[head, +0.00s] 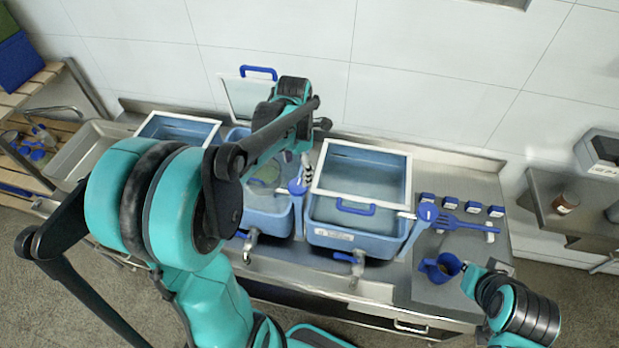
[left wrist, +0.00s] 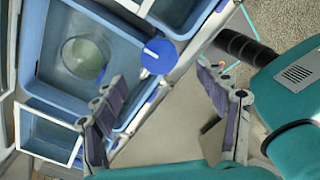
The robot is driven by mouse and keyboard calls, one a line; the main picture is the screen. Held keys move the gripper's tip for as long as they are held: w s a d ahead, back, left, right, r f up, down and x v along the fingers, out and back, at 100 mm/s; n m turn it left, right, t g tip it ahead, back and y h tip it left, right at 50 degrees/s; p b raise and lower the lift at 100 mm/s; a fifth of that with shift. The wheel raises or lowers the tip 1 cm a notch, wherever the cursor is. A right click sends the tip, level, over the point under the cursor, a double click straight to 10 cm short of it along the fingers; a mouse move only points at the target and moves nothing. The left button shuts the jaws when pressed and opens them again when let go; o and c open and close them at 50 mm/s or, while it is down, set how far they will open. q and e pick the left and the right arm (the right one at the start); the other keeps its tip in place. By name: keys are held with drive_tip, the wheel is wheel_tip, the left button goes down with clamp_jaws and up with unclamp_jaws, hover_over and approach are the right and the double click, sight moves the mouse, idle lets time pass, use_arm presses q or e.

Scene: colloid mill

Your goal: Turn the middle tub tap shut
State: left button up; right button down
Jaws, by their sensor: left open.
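The middle tub (head: 268,222) is blue and stands between two other tubs, with its clear lid (head: 246,98) raised at the back. Its metal tap (head: 248,243) sticks out low at the front, with a blue part near the top; its exact setting is too small to tell. My left gripper (head: 304,166) is above the right side of this tub, behind and apart from the tap, partly hidden by my arm. In the left wrist view, its two fingers (left wrist: 160,78) are spread and empty, near a blue round paddle end (left wrist: 157,57).
The right tub (head: 345,236) has a white-framed lid and its own tap (head: 355,264). The left tub (head: 180,128) is partly behind my arm. A blue jug (head: 432,271) and blue fork-like tool (head: 465,224) lie on the right side of the steel bench (head: 470,190).

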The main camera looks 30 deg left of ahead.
sight(298, 186)
use_arm(q)
wheel_tip(298, 186, down, 7)
drive_tip(key=shift+a, duration=0.1)
idle(0.3)
drive_tip(key=c, duration=1.2)
